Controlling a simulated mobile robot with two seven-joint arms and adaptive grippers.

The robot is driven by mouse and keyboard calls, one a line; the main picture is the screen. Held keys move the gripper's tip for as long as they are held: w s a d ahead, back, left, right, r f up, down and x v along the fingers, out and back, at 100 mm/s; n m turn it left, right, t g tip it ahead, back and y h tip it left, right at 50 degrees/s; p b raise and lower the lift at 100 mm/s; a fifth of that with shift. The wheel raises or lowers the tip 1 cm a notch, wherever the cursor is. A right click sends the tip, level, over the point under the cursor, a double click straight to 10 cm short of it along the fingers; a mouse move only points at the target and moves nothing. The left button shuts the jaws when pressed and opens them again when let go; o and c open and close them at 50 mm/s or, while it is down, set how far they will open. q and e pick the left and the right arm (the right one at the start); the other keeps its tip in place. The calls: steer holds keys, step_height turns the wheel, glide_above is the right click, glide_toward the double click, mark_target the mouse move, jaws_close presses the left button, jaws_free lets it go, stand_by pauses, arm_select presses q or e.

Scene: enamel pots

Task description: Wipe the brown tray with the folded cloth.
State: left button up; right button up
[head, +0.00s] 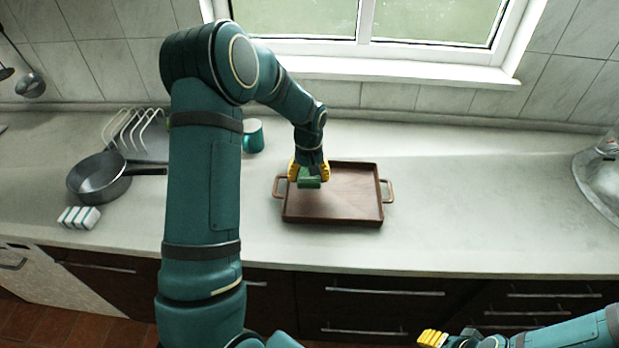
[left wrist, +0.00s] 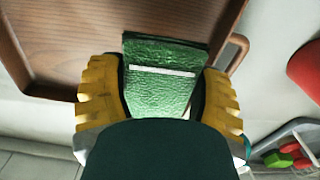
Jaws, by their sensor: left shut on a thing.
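The brown tray (head: 345,195) lies on the pale counter below the window, with a handle at each short end. It also shows in the left wrist view (left wrist: 70,40). My left gripper (head: 308,172) is over the left part of the tray, pointing down. Its yellow fingers are shut on the folded cloth, which is green with a white stripe (left wrist: 160,90). The cloth's lower end (head: 309,183) shows below the fingers; I cannot tell whether it touches the tray. My right gripper (head: 432,338) is low at the bottom edge, away from the counter top, its opening unclear.
Left on the counter are a dark pan (head: 98,182), a wire rack (head: 140,132), a teal mug (head: 253,136) and a small white-and-teal block (head: 79,217). A clear glass object (head: 602,180) stands at the far right. The counter right of the tray is free.

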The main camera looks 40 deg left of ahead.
arm_select(q)
steer(key=shift+r+p, duration=0.7)
steer(key=shift+r, duration=0.65)
steer(key=shift+d+f, duration=0.1)
steer(key=shift+d, duration=0.05)
